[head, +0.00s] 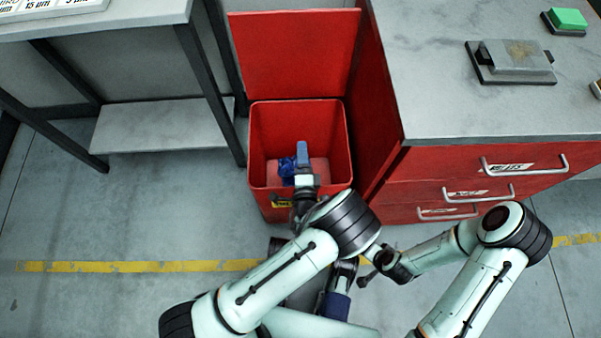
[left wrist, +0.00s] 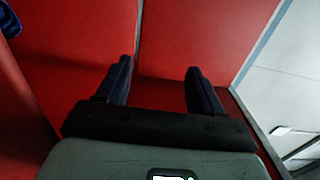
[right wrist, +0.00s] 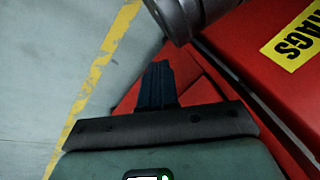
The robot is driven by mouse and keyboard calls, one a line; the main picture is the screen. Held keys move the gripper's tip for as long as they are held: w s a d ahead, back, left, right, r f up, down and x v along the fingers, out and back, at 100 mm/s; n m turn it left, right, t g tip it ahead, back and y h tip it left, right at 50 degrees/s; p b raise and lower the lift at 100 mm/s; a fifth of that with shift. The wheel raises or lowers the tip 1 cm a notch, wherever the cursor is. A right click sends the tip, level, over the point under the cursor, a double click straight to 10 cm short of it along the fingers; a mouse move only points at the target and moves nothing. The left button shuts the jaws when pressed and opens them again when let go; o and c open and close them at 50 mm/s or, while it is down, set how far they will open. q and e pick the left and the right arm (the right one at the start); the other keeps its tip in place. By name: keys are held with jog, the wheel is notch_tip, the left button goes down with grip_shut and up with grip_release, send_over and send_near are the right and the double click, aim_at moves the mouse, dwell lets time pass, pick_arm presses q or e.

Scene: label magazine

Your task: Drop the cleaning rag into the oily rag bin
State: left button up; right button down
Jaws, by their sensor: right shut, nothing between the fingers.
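The oily rag bin (head: 262,135) is red and stands open on the floor, its lid raised at the back. The blue cleaning rag (head: 286,168) is inside it, just left of my left gripper (head: 302,155), which reaches into the bin. In the left wrist view, the fingers of my left gripper (left wrist: 158,70) are apart with nothing between them. A bit of the rag (left wrist: 8,20) shows at the top left corner there, clear of the fingers. My right gripper (right wrist: 157,85) is shut and empty, outside the bin near its front, which has a yellow label (right wrist: 292,42).
A red drawer cabinet (head: 440,165) with a grey top stands right of the bin. A grey workbench (head: 100,18) with dark legs and a low shelf (head: 165,128) is on the left. The floor (head: 110,215) in front is clear, crossed by a yellow line (head: 130,266).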

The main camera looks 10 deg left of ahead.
pick_arm(q)
jog(key=p+v, duration=0.2)
jog(key=v, duration=1.1)
jog(key=shift+s, duration=0.2)
pick_arm(e)
jog(key=s+r, duration=0.1)
jog(key=s+a+r, duration=0.1)
jog(key=shift+s+a+r+g, duration=0.1)
jog(key=shift+a+r+g, duration=0.2)
jog(key=shift+r, duration=0.05)
